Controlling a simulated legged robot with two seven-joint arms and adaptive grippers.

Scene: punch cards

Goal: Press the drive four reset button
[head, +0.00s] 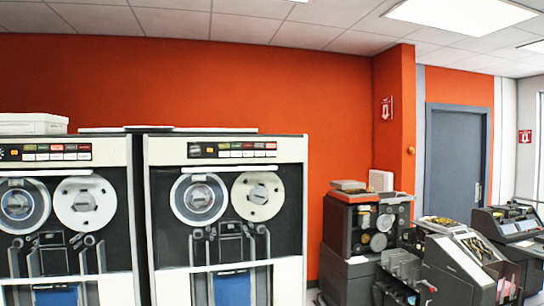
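Two tall tape drives with white frames and black fronts stand at the left, the left tape drive (119,170) cut off by the picture edge and the right tape drive (296,190) fully beside it. Each has a button strip near its top: the left button strip (44,152) and the right button strip (232,150) show small coloured and white buttons. The labels are too small to read, so I cannot tell which is drive four or which button is reset. Neither of my grippers is in view.
Dark card machines (362,235) stand right of the drives, with a sloped grey machine (462,262) and another machine (508,225) further right. A grey door (455,160) is behind them. White boxes (33,124) lie on the left drive.

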